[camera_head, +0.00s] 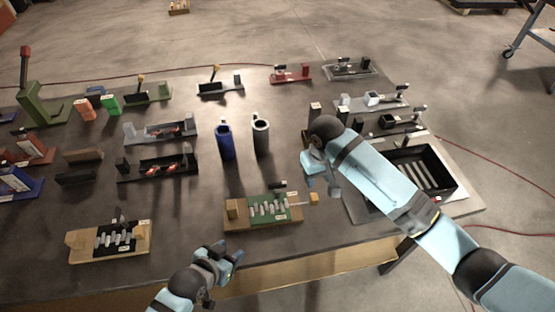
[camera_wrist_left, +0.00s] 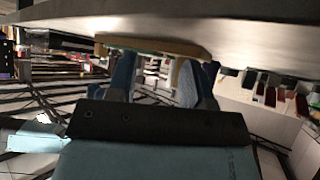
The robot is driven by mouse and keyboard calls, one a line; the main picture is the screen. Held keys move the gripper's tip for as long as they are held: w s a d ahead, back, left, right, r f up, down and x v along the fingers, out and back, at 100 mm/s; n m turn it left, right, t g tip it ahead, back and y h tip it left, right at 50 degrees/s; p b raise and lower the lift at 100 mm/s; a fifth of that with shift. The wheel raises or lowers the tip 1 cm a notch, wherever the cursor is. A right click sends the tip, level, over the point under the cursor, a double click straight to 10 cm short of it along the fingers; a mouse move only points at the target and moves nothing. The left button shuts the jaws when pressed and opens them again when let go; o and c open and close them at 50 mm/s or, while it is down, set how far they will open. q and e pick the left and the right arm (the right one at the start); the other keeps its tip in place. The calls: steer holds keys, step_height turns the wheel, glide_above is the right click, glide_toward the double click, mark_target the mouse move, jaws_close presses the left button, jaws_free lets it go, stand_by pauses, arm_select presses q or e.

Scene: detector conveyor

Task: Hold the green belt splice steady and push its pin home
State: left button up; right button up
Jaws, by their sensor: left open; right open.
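The green belt splice (camera_head: 263,209) lies on a wooden base near the table's front edge, with grey lacing across it. Its pin (camera_head: 313,198) sticks out to the right and ends in a small orange-yellow block. My right gripper (camera_head: 321,180) is open, above and just right of the pin's end, apparently apart from it. My left gripper (camera_head: 232,254) is open and empty, in front of and below the splice base in the head view. In the left wrist view, its two fingers (camera_wrist_left: 157,78) stand apart, with the wooden base (camera_wrist_left: 150,45) beyond them.
A black-belt splice on a wooden base (camera_head: 80,238) stands at the front left. Blue and grey cylinders (camera_head: 225,142) stand behind the green splice. A black tray (camera_head: 440,177) lies at right, behind my right arm. Bare table lies between the two splices.

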mark_target(269, 185)
arm_select(q)
steer(key=w+d+m+g, duration=0.1)
steer(key=w+d, duration=0.1)
steer(key=w+d+r+m+g, duration=0.1)
steer(key=w+d, duration=0.1)
steer(key=w+d+r+h, duration=0.1)
steer(key=w+d, duration=0.1)
steer(key=w, duration=0.1)
steer(key=shift+w+m+g, duration=0.1)
steer(key=shift+m+g, duration=0.3)
steer(key=w+d+r+m+g, duration=0.1)
steer(key=w, duration=0.1)
steer(key=w+d+r+m+g, duration=0.1)
steer(key=w+d+r, duration=0.1)
steer(key=shift+w+d+r+m+g, duration=0.2)
steer(key=shift+d+m+g, duration=0.1)
steer(key=shift+m, duration=0.1)
steer(key=w+r+m+g+y, duration=0.45)
steer(key=w+r, duration=0.25)
steer(key=r, duration=0.4)
steer(key=shift+m+t+y, duration=0.25)
steer(key=shift+m+y, duration=0.1)
steer(key=shift+m, duration=0.1)
steer(key=f, duration=0.9)
steer(key=a+f, duration=0.1)
steer(key=f, duration=0.3)
steer(key=shift+f, duration=0.25)
